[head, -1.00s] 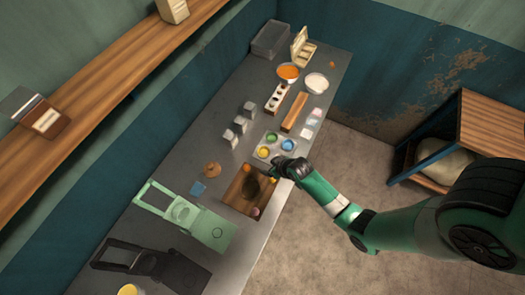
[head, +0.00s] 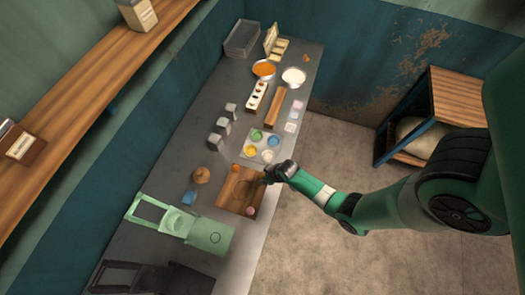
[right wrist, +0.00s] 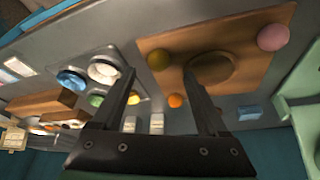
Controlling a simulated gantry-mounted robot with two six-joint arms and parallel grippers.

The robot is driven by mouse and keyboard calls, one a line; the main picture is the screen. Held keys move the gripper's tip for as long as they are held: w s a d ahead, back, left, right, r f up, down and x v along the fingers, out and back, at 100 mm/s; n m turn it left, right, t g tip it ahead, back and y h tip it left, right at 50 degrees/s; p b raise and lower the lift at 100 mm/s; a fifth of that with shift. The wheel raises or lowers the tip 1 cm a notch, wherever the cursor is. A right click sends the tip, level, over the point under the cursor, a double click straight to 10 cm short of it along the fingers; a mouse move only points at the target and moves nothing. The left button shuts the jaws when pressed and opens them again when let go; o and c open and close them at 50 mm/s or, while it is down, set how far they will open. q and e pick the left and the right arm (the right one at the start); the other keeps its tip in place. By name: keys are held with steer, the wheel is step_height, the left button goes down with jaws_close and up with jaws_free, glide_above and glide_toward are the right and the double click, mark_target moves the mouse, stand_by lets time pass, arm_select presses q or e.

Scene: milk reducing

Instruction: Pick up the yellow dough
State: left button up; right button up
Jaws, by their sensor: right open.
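The yellow dough ball (right wrist: 158,60) shows in the right wrist view at a corner of the wooden board (right wrist: 243,75). In that view it appears between the two fingers of my right gripper (right wrist: 159,74), which is open and empty. In the head view my right gripper (head: 267,179) is over the right edge of the board (head: 224,201) and hides the yellow ball. An orange ball (head: 234,166) and a pink ball (head: 250,210) also lie on the board. Contact between fingers and yellow ball cannot be told. My left gripper is not in view.
A tray with coloured wells (head: 262,137) stands just beyond the board; one well is yellow. A round brown dark patch (right wrist: 212,69) is on the board. A green press (head: 208,232), a blue piece (head: 189,198) and grey blocks (head: 222,125) stand nearby.

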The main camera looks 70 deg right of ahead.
mark_target(262, 177)
steer(key=b+x, duration=0.2)
steer(key=x, duration=0.3)
steer(key=shift+s, duration=0.2)
steer(key=shift+c, duration=0.2)
jaws_close()
